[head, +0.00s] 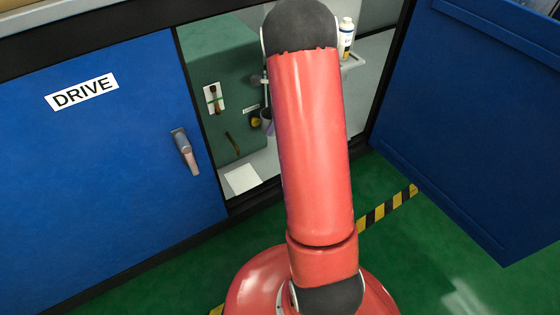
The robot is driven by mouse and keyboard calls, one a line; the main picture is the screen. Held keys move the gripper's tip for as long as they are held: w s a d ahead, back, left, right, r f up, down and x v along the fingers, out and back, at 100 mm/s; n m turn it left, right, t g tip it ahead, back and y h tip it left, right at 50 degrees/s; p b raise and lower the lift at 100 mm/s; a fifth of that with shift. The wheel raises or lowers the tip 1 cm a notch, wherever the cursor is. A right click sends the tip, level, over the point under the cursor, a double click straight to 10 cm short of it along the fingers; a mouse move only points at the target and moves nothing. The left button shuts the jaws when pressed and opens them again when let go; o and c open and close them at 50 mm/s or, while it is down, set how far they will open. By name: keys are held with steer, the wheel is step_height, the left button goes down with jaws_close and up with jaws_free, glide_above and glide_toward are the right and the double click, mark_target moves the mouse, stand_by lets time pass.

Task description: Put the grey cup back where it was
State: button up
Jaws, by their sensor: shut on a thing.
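A small dark grey cup (266,119) shows inside the open cabinet, at the left edge of my red arm link. The link hides part of it. A narrow grey piece just above the cup looks like part of my gripper (266,90). Most of the gripper is behind my arm, and its fingertips are not clear. It appears to be shut on the cup, in front of the green inner wall. I cannot tell whether the cup touches anything else.
The blue DRIVE door (100,170) is shut at left; another blue door (475,110) stands open at right. A white bottle (346,38) stands on a shelf (354,60). A white sheet (242,179) lies on the cabinet floor.

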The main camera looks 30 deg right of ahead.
step_height(320, 180, down, 18)
steer(key=b, duration=0.3)
steer(key=shift+b, duration=0.35)
steer(key=shift+f, duration=0.1)
steer(key=shift+f, duration=0.1)
steer(key=o, duration=1.1)
steer(key=shift+c, duration=0.2)
